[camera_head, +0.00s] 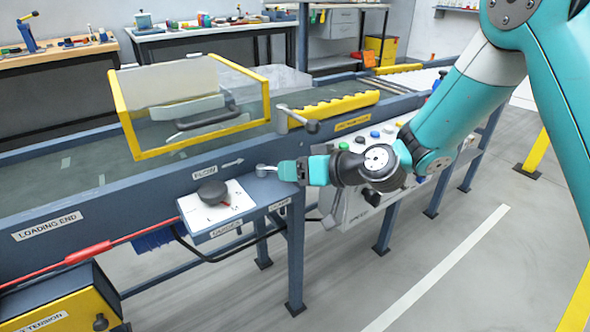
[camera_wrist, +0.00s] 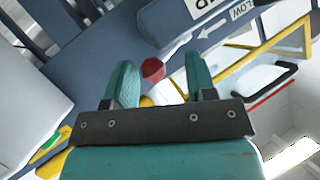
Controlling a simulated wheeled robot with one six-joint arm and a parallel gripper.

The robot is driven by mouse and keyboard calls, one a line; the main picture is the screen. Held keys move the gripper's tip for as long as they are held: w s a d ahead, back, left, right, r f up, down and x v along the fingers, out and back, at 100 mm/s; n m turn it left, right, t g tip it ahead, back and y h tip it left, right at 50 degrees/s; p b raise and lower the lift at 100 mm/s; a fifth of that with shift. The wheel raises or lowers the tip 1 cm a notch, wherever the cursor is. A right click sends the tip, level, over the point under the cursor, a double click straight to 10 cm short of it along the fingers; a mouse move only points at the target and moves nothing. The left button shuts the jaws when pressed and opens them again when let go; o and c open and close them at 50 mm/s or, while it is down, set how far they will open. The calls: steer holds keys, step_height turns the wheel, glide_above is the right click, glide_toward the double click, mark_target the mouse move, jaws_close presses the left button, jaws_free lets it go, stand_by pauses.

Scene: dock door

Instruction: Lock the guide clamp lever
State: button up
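A small silver lever (camera_head: 264,168) sits on the blue side rail, just right of the dial panel, above a small label that is hard to read. My gripper (camera_head: 286,170) is at this lever from the right, and its fingers hide the lever's outer end. In the wrist view, a dark red knob (camera_wrist: 153,69) shows between the two teal fingers of my gripper (camera_wrist: 160,64). The fingers are apart, and the knob is closer to the left one. Whether it touches that finger is unclear.
A dark dial (camera_head: 212,192) on a white panel is left of the lever. A yellow-framed guard (camera_head: 190,148) stands over the conveyor. Another lever with a dark handle (camera_head: 312,126) rises behind my gripper. A button panel (camera_head: 375,150) is behind my wrist. Floor at the front right is clear.

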steer(key=v, duration=1.7)
steer(key=shift+d, duration=0.25)
steer(key=shift+s+a, duration=0.1)
